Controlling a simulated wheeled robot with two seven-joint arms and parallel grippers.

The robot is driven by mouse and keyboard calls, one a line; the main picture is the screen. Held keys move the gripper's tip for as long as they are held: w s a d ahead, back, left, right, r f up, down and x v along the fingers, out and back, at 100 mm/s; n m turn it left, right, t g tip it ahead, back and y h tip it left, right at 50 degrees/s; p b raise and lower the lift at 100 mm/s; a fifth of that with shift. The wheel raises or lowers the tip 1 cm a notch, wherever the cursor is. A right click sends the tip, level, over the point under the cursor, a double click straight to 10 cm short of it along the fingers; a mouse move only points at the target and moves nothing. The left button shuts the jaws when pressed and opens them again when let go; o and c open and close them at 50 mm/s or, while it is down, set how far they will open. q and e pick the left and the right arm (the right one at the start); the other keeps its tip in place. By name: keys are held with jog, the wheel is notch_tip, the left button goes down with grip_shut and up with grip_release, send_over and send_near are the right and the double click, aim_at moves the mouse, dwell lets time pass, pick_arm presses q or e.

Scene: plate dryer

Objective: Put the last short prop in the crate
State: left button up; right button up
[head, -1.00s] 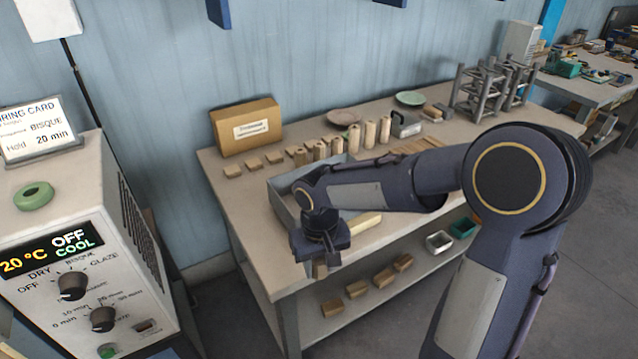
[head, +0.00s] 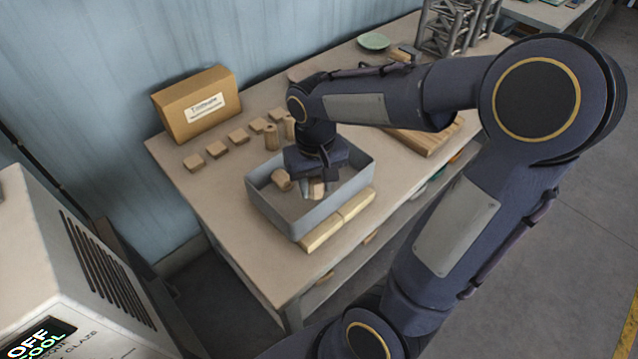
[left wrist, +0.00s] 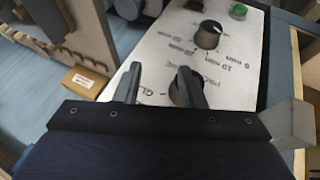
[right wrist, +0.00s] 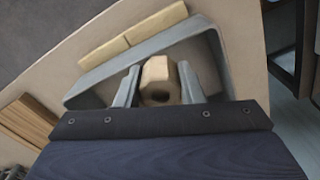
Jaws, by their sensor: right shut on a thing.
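The grey crate (head: 322,217) stands on the table, open at the top. My right gripper (head: 312,187) is over it, fingers pointing down inside its walls. It is shut on a short wooden prop (head: 317,189). In the right wrist view the held prop (right wrist: 157,82) shows a dark hole in its end, between the fingers of the right gripper (right wrist: 157,92). Another short prop (head: 283,179) lies in the crate, left of the gripper. Whether the held prop touches the crate floor, I cannot tell. My left gripper (left wrist: 158,90) is open and empty, in front of a knobbed control panel.
Several small wooden blocks (head: 194,163) stand in a row behind the crate, near a cardboard box (head: 197,104). Pale yellow bars (head: 338,220) lie along the crate's front side. A grey rack (head: 447,28) and a green plate (head: 373,42) are farther back.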

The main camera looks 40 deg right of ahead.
jog(key=w+d+f, duration=0.1)
jog(key=f, duration=0.1)
jog(key=w+d+f, duration=0.1)
jog(key=d+f, duration=0.1)
jog(key=w+d+f, duration=0.1)
jog(key=w+f, duration=0.1)
jog(key=shift+d+f, duration=0.2)
jog(key=shift+d, duration=0.2)
jog(key=shift+w+d+f, duration=0.1)
jog(key=shift+f, duration=1.55)
jog(key=shift+f, duration=0.1)
jog(key=shift+f, duration=0.15)
jog(key=o, duration=1)
jog(key=shift+o, duration=0.2)
